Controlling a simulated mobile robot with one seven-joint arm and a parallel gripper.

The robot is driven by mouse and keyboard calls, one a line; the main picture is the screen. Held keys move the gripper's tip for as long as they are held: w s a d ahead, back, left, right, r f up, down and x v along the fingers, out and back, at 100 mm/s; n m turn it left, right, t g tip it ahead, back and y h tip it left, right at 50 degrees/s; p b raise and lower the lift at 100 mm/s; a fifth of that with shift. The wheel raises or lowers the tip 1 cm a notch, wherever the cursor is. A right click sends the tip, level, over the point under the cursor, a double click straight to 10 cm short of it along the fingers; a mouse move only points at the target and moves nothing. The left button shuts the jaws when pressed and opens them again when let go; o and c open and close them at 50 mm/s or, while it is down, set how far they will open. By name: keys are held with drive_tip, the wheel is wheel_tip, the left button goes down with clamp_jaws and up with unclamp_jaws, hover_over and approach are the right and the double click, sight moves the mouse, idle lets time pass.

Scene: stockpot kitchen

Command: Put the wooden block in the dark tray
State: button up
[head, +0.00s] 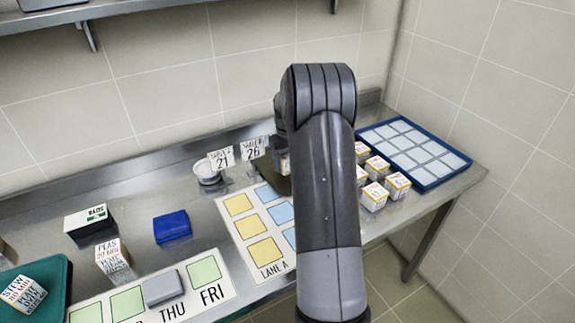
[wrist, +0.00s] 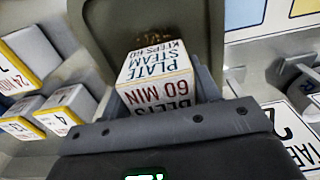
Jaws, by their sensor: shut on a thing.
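An olive-grey tray with a raised rim (wrist: 92,22) lies behind and beneath the block in this view. The block overlaps the tray's area; I cannot tell whether it touches the tray floor. A brownish patch shows beyond the block. In the head view my arm hides the gripper and the held block, and only a dark sliver of the tray (head: 283,185) shows.
Several printed blocks (head: 374,196) stand right of my arm, by a blue-rimmed tray (head: 449,178). Number cards (head: 254,148) stand behind a colored-square mat (head: 236,225). A blue box (head: 172,227), printed blocks and a green tray (head: 55,270) are at left.

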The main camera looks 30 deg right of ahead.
drive_tip(key=shift+f, duration=0.85)
drive_tip(key=o, duration=1.1)
drive_tip(key=shift+f, duration=0.1)
drive_tip(key=shift+c, duration=0.2)
